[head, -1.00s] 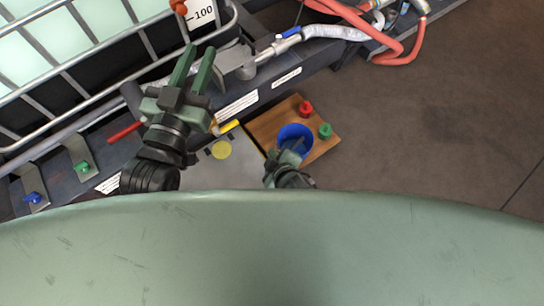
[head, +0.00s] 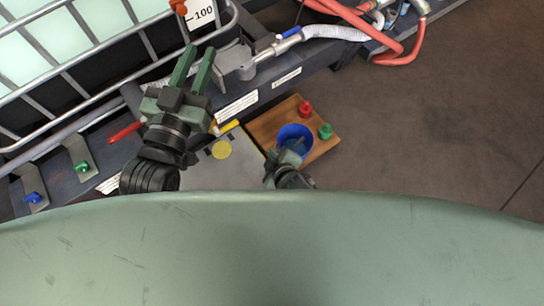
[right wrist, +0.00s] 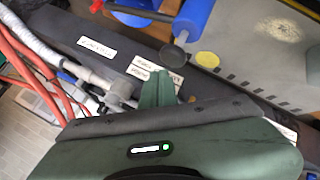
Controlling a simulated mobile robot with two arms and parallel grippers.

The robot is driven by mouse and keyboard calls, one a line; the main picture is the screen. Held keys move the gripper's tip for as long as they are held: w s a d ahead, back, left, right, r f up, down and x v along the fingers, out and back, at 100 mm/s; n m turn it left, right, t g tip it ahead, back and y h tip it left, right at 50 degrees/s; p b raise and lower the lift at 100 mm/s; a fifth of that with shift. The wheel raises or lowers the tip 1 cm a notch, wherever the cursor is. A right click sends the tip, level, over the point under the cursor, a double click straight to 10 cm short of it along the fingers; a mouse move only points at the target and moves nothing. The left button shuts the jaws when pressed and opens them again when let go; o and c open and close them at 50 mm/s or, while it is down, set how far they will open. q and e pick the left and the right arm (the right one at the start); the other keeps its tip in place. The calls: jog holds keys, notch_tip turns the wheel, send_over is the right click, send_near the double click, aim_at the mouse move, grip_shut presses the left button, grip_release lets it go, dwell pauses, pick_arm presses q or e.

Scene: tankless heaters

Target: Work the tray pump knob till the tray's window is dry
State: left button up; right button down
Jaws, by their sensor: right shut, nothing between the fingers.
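No knob can be told for certain as the tray pump knob, and I cannot make out the tray's window. In the head view, a blue knob (head: 33,197) and a green knob (head: 82,167) sit on grey brackets at the lower left. My left gripper (head: 198,50) is open and empty over the dark frame beside the caged tank. In the right wrist view the right gripper (right wrist: 158,76) is shut and empty, near white labels (right wrist: 166,76) with unreadable print.
A wooden board (head: 268,125) carries the blue cup, a red knob-like piece (head: 305,108) and a green one (head: 325,131). A yellow disc (head: 222,149) lies on a grey plate. A blue lever (head: 291,32) and red hoses (head: 400,50) are behind. The floor on the right is clear.

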jog(key=shift+f, duration=0.1)
dwell(0.7)
pick_arm(q)
jog(key=shift+f, duration=0.3)
pick_arm(e)
jog(key=shift+f, duration=0.3)
